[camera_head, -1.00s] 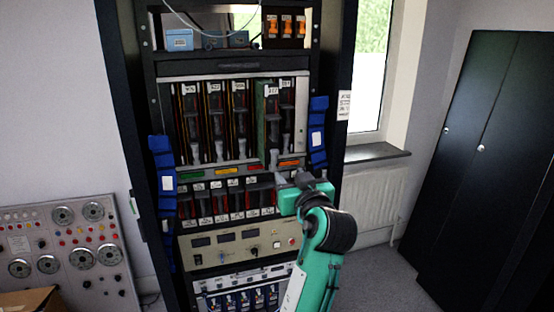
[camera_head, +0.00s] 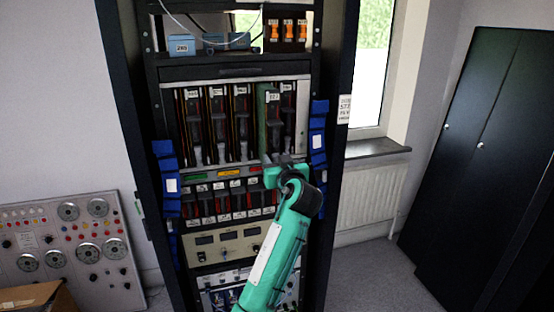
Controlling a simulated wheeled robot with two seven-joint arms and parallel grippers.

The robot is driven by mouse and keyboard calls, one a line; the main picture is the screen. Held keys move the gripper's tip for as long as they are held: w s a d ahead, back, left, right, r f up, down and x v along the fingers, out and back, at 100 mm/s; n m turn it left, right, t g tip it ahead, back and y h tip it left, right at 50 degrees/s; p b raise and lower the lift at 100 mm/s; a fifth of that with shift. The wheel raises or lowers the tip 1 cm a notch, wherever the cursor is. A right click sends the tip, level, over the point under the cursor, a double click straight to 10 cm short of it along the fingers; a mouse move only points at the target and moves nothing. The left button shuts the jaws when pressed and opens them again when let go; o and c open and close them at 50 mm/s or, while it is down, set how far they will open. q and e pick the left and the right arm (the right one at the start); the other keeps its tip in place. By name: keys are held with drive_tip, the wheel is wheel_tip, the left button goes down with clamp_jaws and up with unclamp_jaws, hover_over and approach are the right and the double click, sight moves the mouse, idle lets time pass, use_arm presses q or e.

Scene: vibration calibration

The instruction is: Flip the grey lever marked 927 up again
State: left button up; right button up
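The rack has an upper row of tall dark modules with grey levers (camera_head: 194,155) hanging in front and small white labels on top. A lower row of switches (camera_head: 222,203) carries white tags. The numbers are too small to read, so I cannot tell which lever is marked 927. One module in the upper row has a green side (camera_head: 262,120) and stands forward of its neighbours. My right gripper is not in view.
Blue holders (camera_head: 167,180) line both rack posts. A panel with meters and knobs (camera_head: 224,246) sits below the switches. A dial console (camera_head: 70,245) stands at left, a radiator (camera_head: 368,195) and black cabinet (camera_head: 470,150) at right. Grey floor is free between them.

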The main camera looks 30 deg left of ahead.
use_arm(q)
clamp_jaws()
drive_tip(key=p, duration=0.1)
drive_tip(key=g+h+p, duration=0.1)
drive_tip(key=shift+w+a+r+h+p, duration=0.3)
drive_tip(key=shift+r+p, duration=0.05)
drive_tip(key=shift+a+f, duration=0.1)
drive_tip(key=shift+c, duration=0.2)
unclamp_jaws()
drive_tip(key=shift+o, duration=0.2)
